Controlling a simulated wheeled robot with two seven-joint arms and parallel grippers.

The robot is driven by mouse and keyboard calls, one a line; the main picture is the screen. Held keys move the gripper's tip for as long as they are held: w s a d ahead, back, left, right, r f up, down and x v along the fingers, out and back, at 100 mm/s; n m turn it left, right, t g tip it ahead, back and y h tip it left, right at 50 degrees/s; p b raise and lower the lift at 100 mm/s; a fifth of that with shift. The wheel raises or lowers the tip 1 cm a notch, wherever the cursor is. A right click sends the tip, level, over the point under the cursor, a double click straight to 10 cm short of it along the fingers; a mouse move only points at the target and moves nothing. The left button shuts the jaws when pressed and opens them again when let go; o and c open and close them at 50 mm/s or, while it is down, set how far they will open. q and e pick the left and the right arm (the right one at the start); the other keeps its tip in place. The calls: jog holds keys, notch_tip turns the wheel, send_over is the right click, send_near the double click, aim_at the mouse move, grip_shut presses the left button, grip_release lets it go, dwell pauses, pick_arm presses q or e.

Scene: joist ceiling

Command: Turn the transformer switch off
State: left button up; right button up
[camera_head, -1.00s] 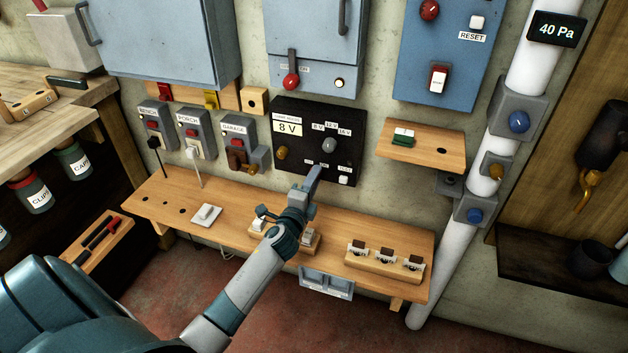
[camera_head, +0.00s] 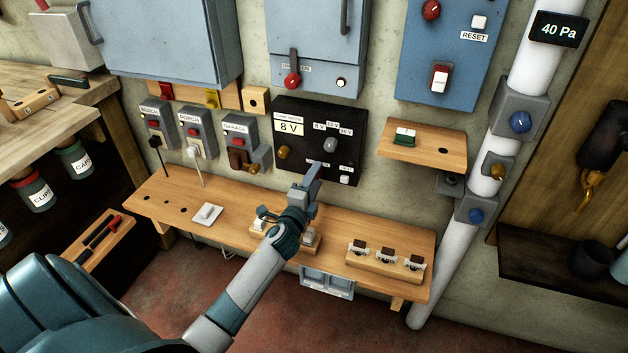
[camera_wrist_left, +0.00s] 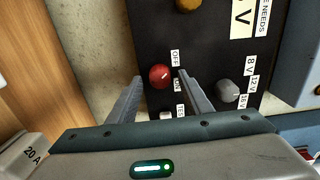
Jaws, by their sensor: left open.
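The transformer (camera_head: 295,165) is a black wall panel marked 8 V. Its red round switch knob (camera_wrist_left: 160,77) shows in the left wrist view, with OFF and ON labels beside it and a pale pointer line. In the head view the knob is hidden behind my gripper. My left gripper (camera_head: 317,168) is at the panel's lower middle. In the left wrist view its open fingers (camera_wrist_left: 160,85) lie on either side of the knob; I cannot tell whether they touch it. My right gripper is not in view.
On the panel, a grey voltage knob (camera_head: 331,145), an amber lamp (camera_head: 284,152) and a white button (camera_head: 345,180) sit close by. A wooden shelf (camera_head: 365,229) with small fixtures runs below. A small wooden shelf (camera_head: 455,156) juts out at right.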

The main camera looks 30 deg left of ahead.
pick_arm(q)
jog(key=b+v, duration=0.1)
jog(key=v, duration=1.6)
jog(key=shift+s, duration=0.2)
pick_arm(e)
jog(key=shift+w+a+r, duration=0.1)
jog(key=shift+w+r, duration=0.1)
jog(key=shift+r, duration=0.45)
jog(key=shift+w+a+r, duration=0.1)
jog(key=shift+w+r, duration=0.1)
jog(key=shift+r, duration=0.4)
pick_arm(q)
jog(key=shift+a, duration=0.1)
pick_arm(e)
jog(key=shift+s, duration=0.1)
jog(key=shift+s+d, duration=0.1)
